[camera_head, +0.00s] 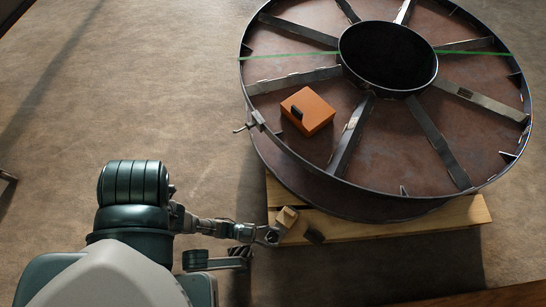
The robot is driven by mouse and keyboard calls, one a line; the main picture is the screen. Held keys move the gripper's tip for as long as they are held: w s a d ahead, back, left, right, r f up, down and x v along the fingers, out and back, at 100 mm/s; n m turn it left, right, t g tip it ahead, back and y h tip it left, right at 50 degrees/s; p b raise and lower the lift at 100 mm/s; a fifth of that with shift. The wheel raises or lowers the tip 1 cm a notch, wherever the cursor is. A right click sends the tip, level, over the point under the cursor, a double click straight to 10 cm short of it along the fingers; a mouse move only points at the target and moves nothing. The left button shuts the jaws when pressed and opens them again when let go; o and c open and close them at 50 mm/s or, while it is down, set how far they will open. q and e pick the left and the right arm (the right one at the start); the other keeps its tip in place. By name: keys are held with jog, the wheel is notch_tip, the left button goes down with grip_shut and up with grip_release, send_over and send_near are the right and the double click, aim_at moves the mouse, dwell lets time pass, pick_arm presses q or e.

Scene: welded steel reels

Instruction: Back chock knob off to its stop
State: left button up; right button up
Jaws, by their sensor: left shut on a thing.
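My left gripper (271,236) comes in from the left and is shut at the near left corner of the pallet, beside the small wooden chock (288,215) under the reel. It is shut on what looks like the chock knob, which the fingers mostly hide. How far the knob is turned cannot be seen. The steel reel (395,206) lies flat on the wooden pallet (455,214), its rim just beyond the chock. My right gripper is not in view.
A small dark rounded piece (314,235) sits on the pallet edge right of my gripper. An orange box (308,111) lies on the reel's disc. A small fitting (256,120) sticks out from the reel's left rim. The floor at left is mostly clear.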

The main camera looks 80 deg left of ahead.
pick_arm(q)
jog(key=o, duration=1.2)
jog(key=shift+w+r, duration=0.1)
jog(key=v, duration=0.7)
jog(key=shift+s, duration=0.25)
